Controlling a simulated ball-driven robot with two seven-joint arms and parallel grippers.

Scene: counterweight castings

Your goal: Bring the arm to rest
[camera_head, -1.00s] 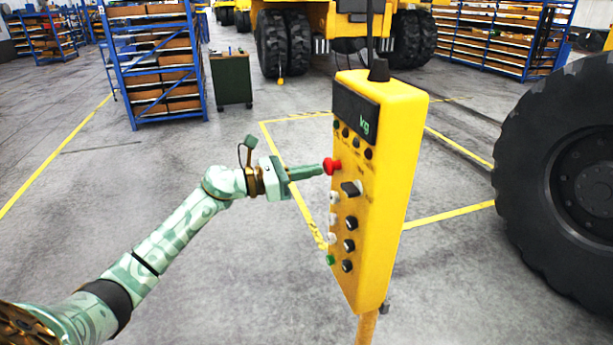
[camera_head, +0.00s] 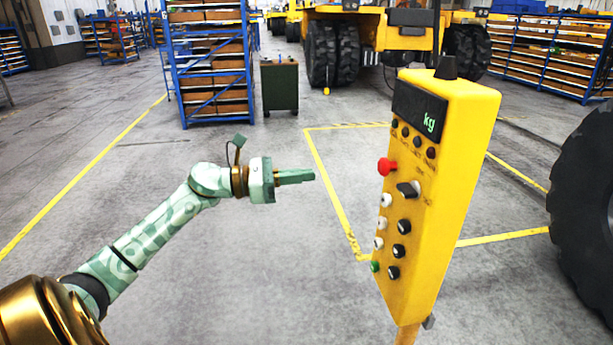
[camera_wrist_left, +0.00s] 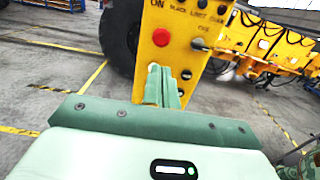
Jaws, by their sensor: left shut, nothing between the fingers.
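My left arm comes in from the left in the head view. Its gripper (camera_head: 312,176) is shut and empty, pointing right toward the yellow control box (camera_head: 451,170). A clear gap lies between the fingertips and the red button (camera_head: 386,167) on the box. In the left wrist view the shut fingers (camera_wrist_left: 163,72) show in front of the yellow panel (camera_wrist_left: 155,22), with the red button (camera_wrist_left: 160,37) just above the tips. My right gripper is not in view.
The box stands on a yellow post at the right. A large black tyre (camera_head: 590,200) is at the right edge. A blue shelf rack (camera_head: 210,60) and a green cabinet (camera_head: 279,85) stand behind. The grey floor around my arm is clear.

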